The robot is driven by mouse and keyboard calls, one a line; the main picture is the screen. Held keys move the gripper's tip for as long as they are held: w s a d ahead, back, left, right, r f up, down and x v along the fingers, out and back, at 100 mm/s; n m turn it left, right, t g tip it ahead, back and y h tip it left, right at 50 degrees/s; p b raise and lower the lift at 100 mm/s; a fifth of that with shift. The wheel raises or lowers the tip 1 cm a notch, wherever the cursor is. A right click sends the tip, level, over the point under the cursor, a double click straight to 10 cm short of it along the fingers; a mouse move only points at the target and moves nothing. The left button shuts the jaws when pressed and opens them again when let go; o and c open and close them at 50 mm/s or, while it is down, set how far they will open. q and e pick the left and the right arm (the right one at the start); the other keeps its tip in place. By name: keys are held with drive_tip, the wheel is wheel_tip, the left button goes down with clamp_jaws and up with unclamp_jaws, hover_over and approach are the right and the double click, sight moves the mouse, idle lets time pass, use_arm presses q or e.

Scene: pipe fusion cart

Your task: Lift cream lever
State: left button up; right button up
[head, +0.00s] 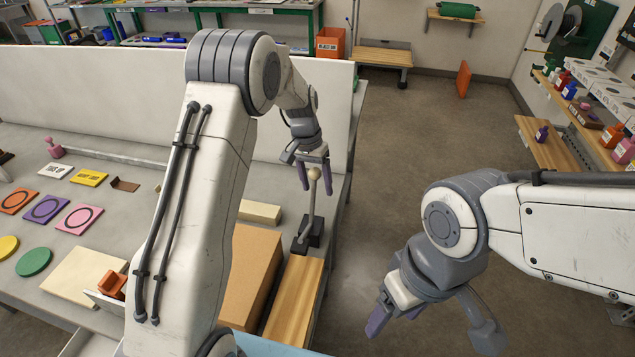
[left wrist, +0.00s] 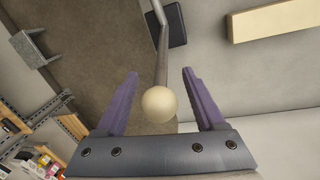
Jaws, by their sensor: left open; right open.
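The cream lever has a round cream knob (head: 314,174) on a grey rod that rises from a dark base (head: 308,236) at the right side of the grey table. My left gripper (head: 316,180) is open, with its purple fingers on either side of the knob. In the left wrist view the knob (left wrist: 159,103) sits between the two open fingers, with a visible gap to each. The rod runs up from it to the dark base (left wrist: 177,25). My right gripper (head: 393,322) hangs empty and open over the floor, right of the table.
A wooden block (head: 293,303) and a brown box (head: 250,275) lie in front of the lever base. A cream bar (head: 259,211) lies left of it. A white panel (head: 90,95) stands along the table's back.

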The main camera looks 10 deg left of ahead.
use_arm(q)
clamp_jaws()
idle(1.4)
